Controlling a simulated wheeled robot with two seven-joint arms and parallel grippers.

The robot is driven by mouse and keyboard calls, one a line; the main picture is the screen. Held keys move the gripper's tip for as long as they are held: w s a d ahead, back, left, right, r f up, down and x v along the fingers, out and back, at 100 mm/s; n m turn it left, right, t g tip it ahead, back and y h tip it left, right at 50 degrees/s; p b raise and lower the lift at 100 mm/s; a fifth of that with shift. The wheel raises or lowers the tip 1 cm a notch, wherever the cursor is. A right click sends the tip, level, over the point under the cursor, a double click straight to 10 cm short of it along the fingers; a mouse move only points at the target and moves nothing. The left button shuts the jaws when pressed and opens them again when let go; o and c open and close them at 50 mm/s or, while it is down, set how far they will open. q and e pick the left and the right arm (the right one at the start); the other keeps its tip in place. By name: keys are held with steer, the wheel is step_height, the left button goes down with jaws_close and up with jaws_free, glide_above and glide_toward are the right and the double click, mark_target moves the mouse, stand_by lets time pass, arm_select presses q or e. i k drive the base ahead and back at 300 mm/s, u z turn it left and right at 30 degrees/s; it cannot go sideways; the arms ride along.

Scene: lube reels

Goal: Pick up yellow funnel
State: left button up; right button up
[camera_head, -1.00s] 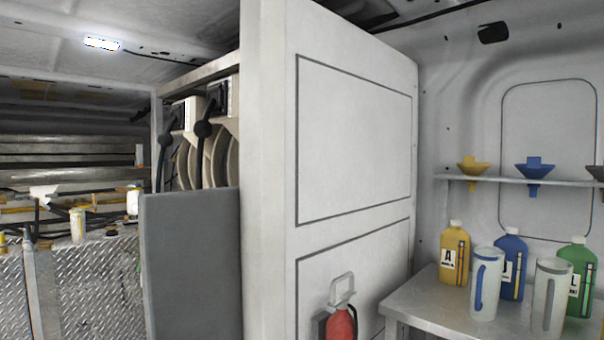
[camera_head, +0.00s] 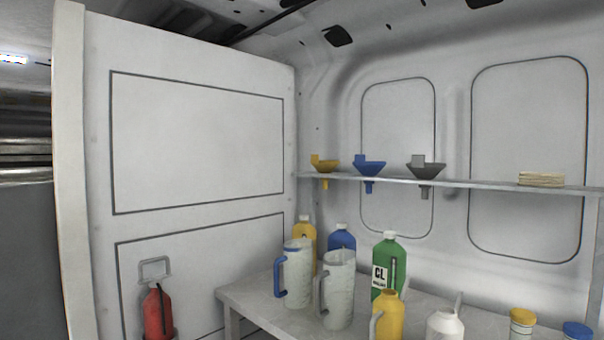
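The yellow funnel (camera_head: 325,166) sits in a thin wall shelf (camera_head: 455,183), at the left end of a row of funnels. Its spout hangs below the shelf. A blue funnel (camera_head: 369,168) and a grey funnel (camera_head: 425,169) sit to its right in the same shelf. Neither of my grippers shows in the head view.
A metal table (camera_head: 262,305) below the shelf holds a yellow bottle (camera_head: 304,232), a green bottle (camera_head: 389,262), two clear jugs and other containers. A red extinguisher (camera_head: 157,313) is on the white partition (camera_head: 195,140) at left. A beige stack (camera_head: 541,179) lies on the shelf.

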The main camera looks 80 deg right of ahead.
mark_target(323, 167)
steer(key=k, duration=1)
steer(key=z, duration=1.75)
steer(key=i, duration=0.15)
steer(key=u, duration=0.1)
